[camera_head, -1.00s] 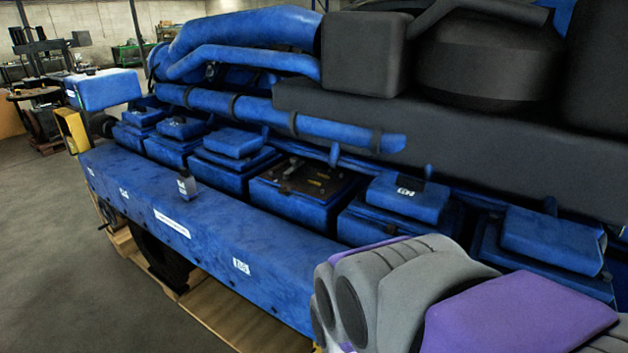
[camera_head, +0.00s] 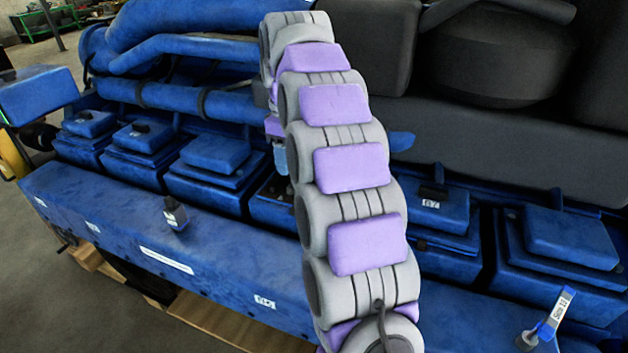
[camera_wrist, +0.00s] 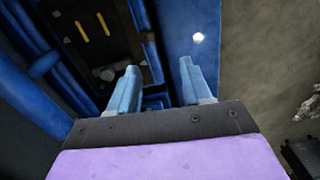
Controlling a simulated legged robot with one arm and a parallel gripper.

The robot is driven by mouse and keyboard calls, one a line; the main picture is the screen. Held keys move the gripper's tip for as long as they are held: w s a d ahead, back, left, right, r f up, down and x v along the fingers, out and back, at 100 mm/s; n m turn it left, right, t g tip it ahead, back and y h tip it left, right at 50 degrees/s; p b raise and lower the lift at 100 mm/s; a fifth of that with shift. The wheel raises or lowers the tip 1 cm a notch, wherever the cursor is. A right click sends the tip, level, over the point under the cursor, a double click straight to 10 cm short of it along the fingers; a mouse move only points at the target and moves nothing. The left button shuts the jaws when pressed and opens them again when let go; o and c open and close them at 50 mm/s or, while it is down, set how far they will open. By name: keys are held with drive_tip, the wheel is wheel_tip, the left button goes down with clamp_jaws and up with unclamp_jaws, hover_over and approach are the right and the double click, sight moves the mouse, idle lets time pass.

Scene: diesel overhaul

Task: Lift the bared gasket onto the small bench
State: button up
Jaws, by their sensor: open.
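My gripper (camera_wrist: 160,72) is open, with nothing seen between its two light blue fingers. It hangs over the right edge of an uncovered engine box (camera_wrist: 98,35). That box has a dark interior with two yellow strips; in the head view, my arm hides most of it, leaving a blue part of its side (camera_head: 268,208). A dark rim (camera_wrist: 148,50) edges the opening near the left finger; I cannot tell whether this is the gasket. I cannot make out the small bench in either view.
Blue covered boxes (camera_head: 207,160) stand on both sides of the open one. A long blue ledge (camera_head: 110,215) runs in front, carrying a small dark-topped object (camera_head: 175,213). A labelled blue-handled tool (camera_head: 553,315) is at lower right. Pipes (camera_head: 190,52) lie behind the boxes.

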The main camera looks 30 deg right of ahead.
drive_tip(key=w, duration=0.2)
hover_over(293, 208)
drive_tip(key=d, duration=0.1)
wheel_tip(293, 208, down, 6)
drive_tip(key=shift+n, duration=0.3)
wheel_tip(293, 208, down, 10)
drive_tip(key=shift+w+r, duration=0.1)
drive_tip(key=shift+a+f, duration=0.25)
drive_tip(key=shift+a, duration=0.8)
drive_tip(key=shift+c, duration=0.5)
drive_tip(key=shift+d, duration=0.1)
drive_tip(key=c, duration=0.3)
drive_tip(key=shift+d, duration=0.55)
drive_tip(key=shift+c, duration=1.4)
clamp_jaws()
drive_tip(key=shift+a, duration=0.1)
